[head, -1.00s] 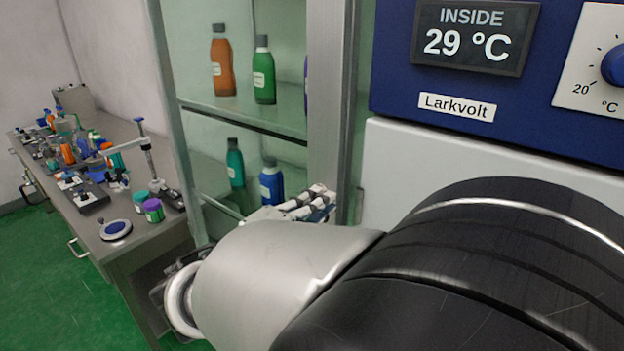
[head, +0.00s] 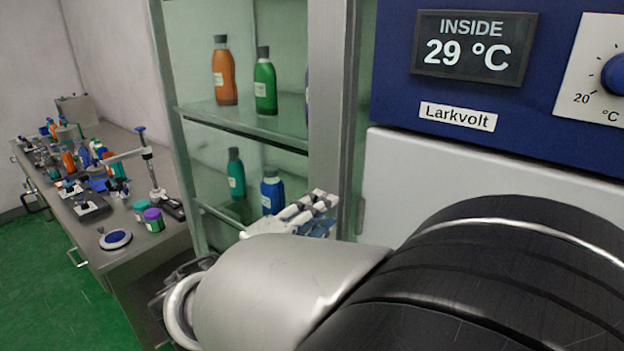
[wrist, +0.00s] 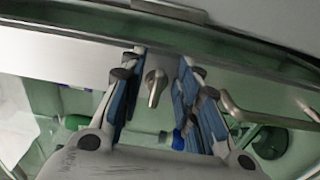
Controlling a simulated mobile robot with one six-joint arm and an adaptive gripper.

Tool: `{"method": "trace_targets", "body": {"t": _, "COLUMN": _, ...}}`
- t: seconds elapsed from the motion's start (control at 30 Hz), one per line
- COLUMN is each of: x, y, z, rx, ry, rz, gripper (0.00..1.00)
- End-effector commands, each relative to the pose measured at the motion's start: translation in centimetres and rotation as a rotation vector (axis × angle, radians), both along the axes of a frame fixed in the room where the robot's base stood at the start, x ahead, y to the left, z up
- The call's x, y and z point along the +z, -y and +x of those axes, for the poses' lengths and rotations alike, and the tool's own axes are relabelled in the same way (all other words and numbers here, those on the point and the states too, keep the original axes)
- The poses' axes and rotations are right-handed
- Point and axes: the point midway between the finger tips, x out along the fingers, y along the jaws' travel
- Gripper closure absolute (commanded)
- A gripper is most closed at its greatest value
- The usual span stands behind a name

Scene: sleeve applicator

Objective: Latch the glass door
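The glass-fronted cabinet with its metal frame post (head: 330,95) stands in the middle of the head view. In the wrist view, a small metal turn latch (wrist: 155,86) shows between the fingers of my gripper (wrist: 160,62). The blue-padded fingers are apart, one on each side of the latch, with a visible gap. I cannot tell if they touch it. In the head view my gripper (head: 318,207) is by the cabinet front, partly hidden by my wrist. A bent metal bar handle (wrist: 262,112) is to the right in the wrist view. Whether the glass door is fully shut is unclear.
Bottles, orange (head: 224,72), green (head: 265,82), teal (head: 236,176) and blue (head: 272,190), stand on cabinet shelves. A blue and white Larkvolt unit (head: 480,150) is close on the right. A cluttered bench (head: 125,235) is at left, above open green floor (head: 50,290).

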Motion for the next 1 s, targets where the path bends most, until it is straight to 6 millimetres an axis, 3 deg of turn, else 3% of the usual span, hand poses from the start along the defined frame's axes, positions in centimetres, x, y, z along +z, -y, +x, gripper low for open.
{"method": "trace_targets", "body": {"t": 0.23, "x": 0.0, "y": -0.7, "z": -0.7, "rx": 0.003, "ry": 0.000, "rz": 0.000, "gripper": 0.70}}
{"method": "trace_targets", "body": {"t": 0.63, "x": 0.0, "y": -4.3, "z": -5.4, "rx": 0.003, "ry": 0.000, "rz": 0.000, "gripper": 0.70}}
{"method": "trace_targets", "body": {"t": 1.0, "x": 0.0, "y": -4.6, "z": -5.9, "rx": -0.001, "ry": 0.000, "rz": 0.000, "gripper": 0.70}}
